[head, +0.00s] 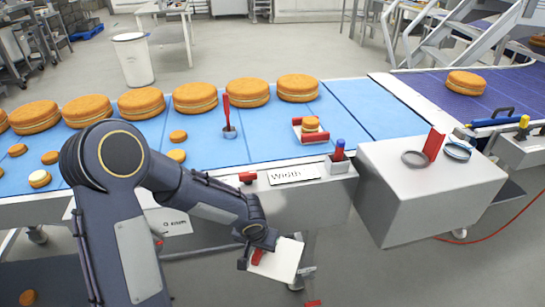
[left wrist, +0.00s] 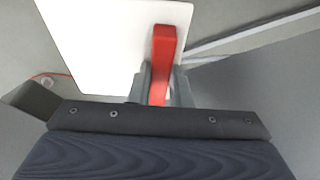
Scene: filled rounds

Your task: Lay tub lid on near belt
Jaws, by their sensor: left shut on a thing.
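The tub lid is a white square plate (head: 286,263) with a red bar handle (head: 258,256). It hangs tilted in front of the near belt and below its edge, clear of the belt. My left gripper (head: 262,249) is shut on the red handle. In the left wrist view the handle (left wrist: 164,52) sits between the fingers (left wrist: 158,88), with the white plate (left wrist: 105,40) behind it. The near belt (head: 280,140) is light blue and runs across the picture. My right gripper is not in view.
Large round cakes (head: 196,98) line the belt's far side, with small ones at left. A red-handled tool (head: 228,120) and a red-ended tray (head: 311,138) stand on the belt. A steel box (head: 425,190) carries rings at right. Bare belt lies around the tool and tray.

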